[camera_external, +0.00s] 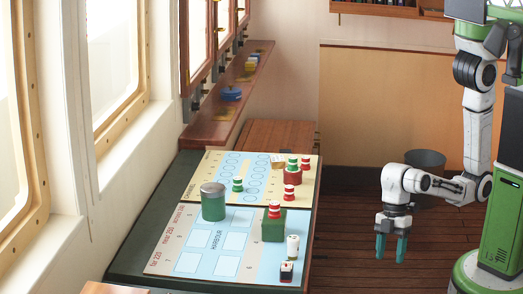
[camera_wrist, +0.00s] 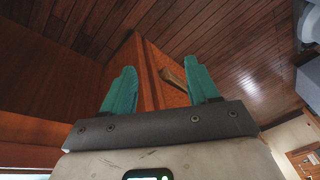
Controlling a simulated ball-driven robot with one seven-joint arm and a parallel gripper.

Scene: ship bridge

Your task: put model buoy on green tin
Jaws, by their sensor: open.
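My gripper (camera_external: 391,250) hangs open and empty with teal fingers pointing down, right of the chart table and clear of it. Its fingers also show apart in the wrist view (camera_wrist: 162,72). A green round tin (camera_external: 211,207) with a grey top stands on the table's left side. A red-and-white model buoy (camera_external: 274,209) sits on a green block-like container (camera_external: 273,228). A green-and-white buoy (camera_external: 238,185) stands behind the tin. Other red-and-white (camera_external: 289,192) and green-and-white buoys stand at the back right, some on a red round tin (camera_external: 292,177). Which buoy is meant, I cannot tell.
A white piece (camera_external: 292,246) and a dark-and-white piece (camera_external: 287,271) stand near the table's front right. The charts (camera_external: 222,265) have free room in front. A grey bin (camera_external: 426,160) stands on the floor behind my arm. A window ledge (camera_external: 225,108) runs behind the table.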

